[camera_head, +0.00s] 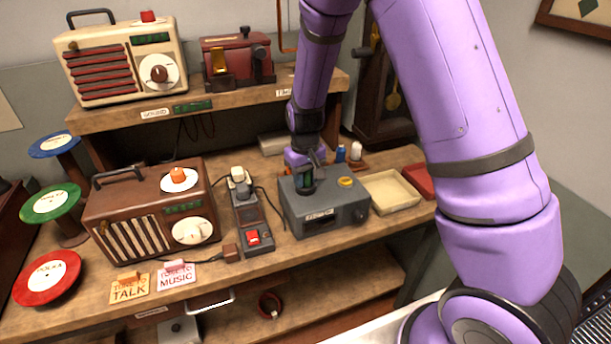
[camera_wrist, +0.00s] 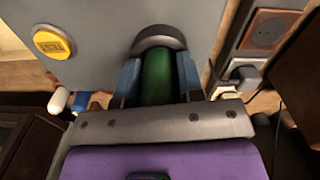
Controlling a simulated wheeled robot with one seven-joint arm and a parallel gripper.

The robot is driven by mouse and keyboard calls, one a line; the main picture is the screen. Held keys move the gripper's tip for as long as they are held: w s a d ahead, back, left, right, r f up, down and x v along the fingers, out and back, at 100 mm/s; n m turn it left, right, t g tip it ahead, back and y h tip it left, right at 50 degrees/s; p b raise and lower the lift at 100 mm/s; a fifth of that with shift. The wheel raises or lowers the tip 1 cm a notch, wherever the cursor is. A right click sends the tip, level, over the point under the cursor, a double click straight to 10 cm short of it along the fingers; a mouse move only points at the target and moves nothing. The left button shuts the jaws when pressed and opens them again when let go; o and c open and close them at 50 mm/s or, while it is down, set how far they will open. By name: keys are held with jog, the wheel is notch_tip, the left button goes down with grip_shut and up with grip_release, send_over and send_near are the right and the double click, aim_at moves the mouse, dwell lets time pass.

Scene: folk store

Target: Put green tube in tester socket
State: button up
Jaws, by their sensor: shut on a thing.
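The green tube (camera_wrist: 158,80) is between the two fingers of my gripper (camera_wrist: 158,68) in the wrist view. My gripper is shut on it. The tube's far end meets the dark round socket rim (camera_wrist: 158,38) on the grey tester; how deep it sits is hidden. In the head view my gripper (camera_head: 306,182) points down over the left part of the tester (camera_head: 345,213), and only a little green of the tube shows there. The tester has a yellow button (camera_head: 346,182), also seen in the wrist view (camera_wrist: 52,43).
A blue tube (camera_head: 340,154) and a white tube (camera_head: 356,151) stand behind the tester. A cream tray (camera_head: 391,192) and a red tray (camera_head: 418,181) lie to its right. A power strip (camera_head: 249,215) and a brown radio (camera_head: 150,215) stand to its left. A shelf (camera_head: 215,112) is behind.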

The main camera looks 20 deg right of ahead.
jog(key=o, duration=0.7)
notch_tip(320, 180, up, 12)
jog(key=shift+r, duration=0.1)
jog(key=shift+s+r, duration=0.15)
jog(key=shift+r, duration=0.15)
jog(key=s+d+r+m+t+y, duration=0.1)
jog(key=s+d+r+t, duration=0.3)
jog(key=s+r, duration=1.05)
jog(key=shift+m+t+h, duration=0.4)
jog(key=shift+t+h, duration=0.1)
jog(key=shift+t, duration=0.1)
jog(key=shift+s+d+r, duration=0.5)
jog(key=shift+s+r, duration=0.2)
jog(key=shift+s, duration=1.7)
jog(key=shift+s+d+r, duration=0.45)
jog(key=shift+s+r, duration=0.25)
jog(key=shift+s, duration=1.75)
jog(key=shift+s+d+r, duration=0.5)
jog(key=shift+s+r, duration=0.2)
jog(key=shift+s, duration=1.7)
